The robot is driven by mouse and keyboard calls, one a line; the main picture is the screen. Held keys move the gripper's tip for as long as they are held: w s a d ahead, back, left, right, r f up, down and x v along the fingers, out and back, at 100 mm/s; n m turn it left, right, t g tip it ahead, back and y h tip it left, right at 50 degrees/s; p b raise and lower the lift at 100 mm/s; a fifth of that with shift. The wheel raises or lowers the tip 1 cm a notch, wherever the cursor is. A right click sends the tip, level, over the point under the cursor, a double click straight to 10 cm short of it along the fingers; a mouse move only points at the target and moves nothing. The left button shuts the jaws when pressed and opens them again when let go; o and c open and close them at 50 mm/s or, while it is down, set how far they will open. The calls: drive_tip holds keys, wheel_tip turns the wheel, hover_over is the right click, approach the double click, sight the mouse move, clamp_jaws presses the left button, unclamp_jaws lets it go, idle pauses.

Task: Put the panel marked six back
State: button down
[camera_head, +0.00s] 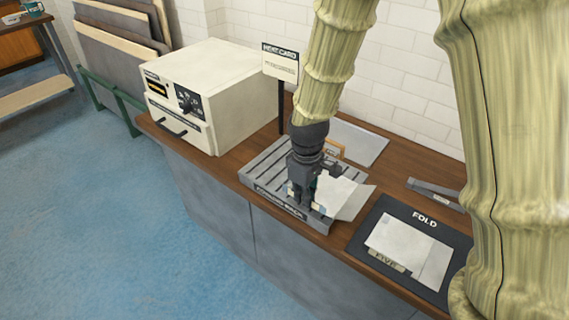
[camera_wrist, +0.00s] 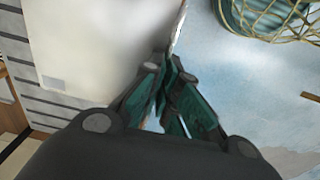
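A white folded panel (camera_head: 340,196) is at the grey slotted rack (camera_head: 262,178) on the counter, its right part reaching past the rack's edge. My gripper (camera_head: 302,202) points down at the panel's left end, over the rack's front part. In the wrist view the panel (camera_wrist: 95,45) fills the upper left, and its edge runs down to my gripper's fingertips (camera_wrist: 170,65), which look closed on it. The fingers hide the gripped part. I cannot read a six on the panel. Another white panel (camera_head: 405,243) with a tag reading FIVE lies on the dark FOLD mat (camera_head: 365,240).
A cream box machine (camera_head: 215,90) stands left of the rack, with a NEXT CARD sign (camera_head: 281,62) behind. A grey plate (camera_head: 358,142) lies behind the rack, and a grey tool (camera_head: 435,192) lies behind the mat. The wrist view shows a wire basket (camera_wrist: 270,15) and blue floor.

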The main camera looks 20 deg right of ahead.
drive_tip(key=w, duration=0.1)
drive_tip(key=w+a+r+p, duration=0.1)
drive_tip(key=w, duration=0.1)
drive_tip(key=shift+w+a+r+p, duration=0.15)
drive_tip(key=shift+w+r+p, duration=0.1)
drive_tip(key=shift+w+p, duration=0.1)
drive_tip(key=p, duration=0.2)
hover_over(280, 182)
drive_tip(key=shift+s+d+f, duration=0.15)
drive_tip(key=shift+s+f, duration=0.05)
drive_tip(key=shift+f, duration=0.45)
drive_tip(key=shift+s+d+f, duration=0.1)
drive_tip(key=shift+s+f, duration=0.05)
drive_tip(key=shift+f, duration=0.45)
drive_tip(key=shift+w+a, duration=0.1)
drive_tip(key=shift+w, duration=0.2)
drive_tip(key=shift+s+a+r, duration=0.1)
drive_tip(key=shift+s+r, duration=0.2)
drive_tip(key=shift+r, duration=0.05)
drive_tip(key=f, duration=0.1)
drive_tip(key=w+f+p, duration=0.1)
drive_tip(key=f, duration=0.1)
drive_tip(key=shift+f, duration=0.25)
drive_tip(key=shift+s+f, duration=0.15)
drive_tip(key=shift+s, duration=0.1)
drive_tip(key=shift+w+f, duration=0.15)
drive_tip(key=shift+f, duration=0.05)
